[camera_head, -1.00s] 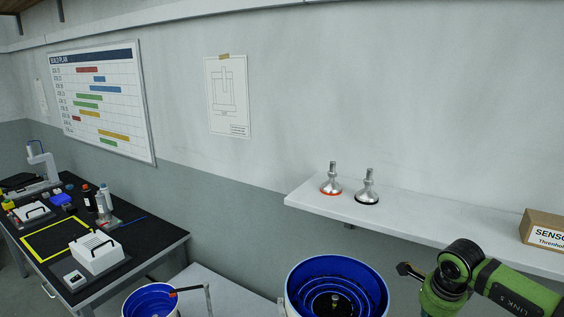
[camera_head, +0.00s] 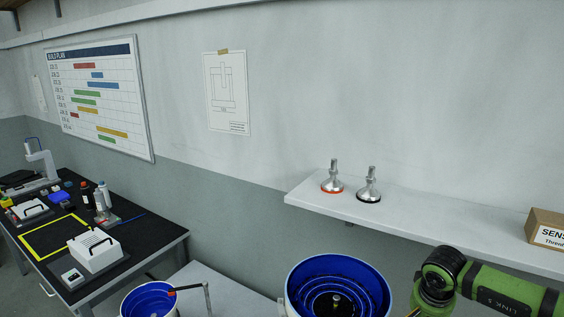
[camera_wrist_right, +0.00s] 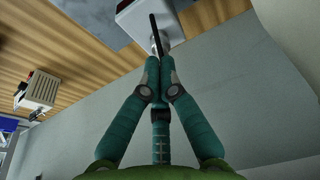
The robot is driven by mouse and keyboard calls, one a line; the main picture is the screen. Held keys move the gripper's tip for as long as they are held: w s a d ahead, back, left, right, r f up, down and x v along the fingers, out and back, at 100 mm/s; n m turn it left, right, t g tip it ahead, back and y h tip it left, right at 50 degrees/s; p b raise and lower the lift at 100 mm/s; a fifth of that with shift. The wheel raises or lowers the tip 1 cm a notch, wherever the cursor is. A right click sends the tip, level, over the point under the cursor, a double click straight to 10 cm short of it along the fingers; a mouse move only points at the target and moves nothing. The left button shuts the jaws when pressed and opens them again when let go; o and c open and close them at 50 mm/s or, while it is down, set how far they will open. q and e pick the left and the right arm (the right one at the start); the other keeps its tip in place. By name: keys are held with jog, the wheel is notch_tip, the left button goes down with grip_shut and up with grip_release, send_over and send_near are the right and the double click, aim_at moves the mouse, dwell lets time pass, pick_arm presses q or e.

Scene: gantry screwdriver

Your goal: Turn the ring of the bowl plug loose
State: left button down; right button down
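A blue bowl (camera_head: 296,275) with stepped inner rings stands at the bottom middle of the head view. A small metal and brass-coloured piece (camera_head: 336,300) sits at its centre; I cannot tell whether it is the bowl plug, and no separate ring can be made out. In the right wrist view the teal fingers of my right gripper (camera_wrist_right: 160,66) are brought together. A thin dark bar (camera_wrist_right: 154,30) stands out from between their tips, with a pale metal part beside it. In the head view this gripper is hidden below the green arm. My left gripper is not in view.
A white wall shelf (camera_head: 420,222) carries a silver cone-shaped part with an orange base ring (camera_head: 332,180), another with a black one (camera_head: 369,187), and a cardboard box (camera_head: 546,230). A second blue bowl (camera_head: 150,301) stands lower left. A black-topped bench (camera_head: 150,240) is at the left.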

jog(key=b+x, duration=0.1)
jog(key=x, duration=0.1)
jog(key=b+x, duration=0.1)
jog(key=s+b+x, duration=0.1)
jog(key=x, duration=0.1)
jog(key=shift+a+f+b, duration=0.3)
jog(key=shift+f+b, duration=0.05)
jog(key=shift+f, duration=0.15)
jog(key=shift+w+d+r, duration=0.1)
jog(key=shift+d+r, duration=0.05)
jog(key=shift+d+b, duration=0.2)
jog(key=shift+b, duration=0.2)
jog(key=shift+r, duration=0.1)
jog(key=shift+s+a, duration=0.25)
jog(key=shift+s, duration=0.15)
jog(key=p+v, duration=0.2)
jog(key=v, duration=0.1)
jog(key=w+p+v, duration=0.1)
jog(key=v, duration=0.1)
jog(key=shift+s+d+r+p, duration=0.1)
jog(key=shift+d+r+p, duration=0.15)
jog(key=shift+r+p, duration=0.15)
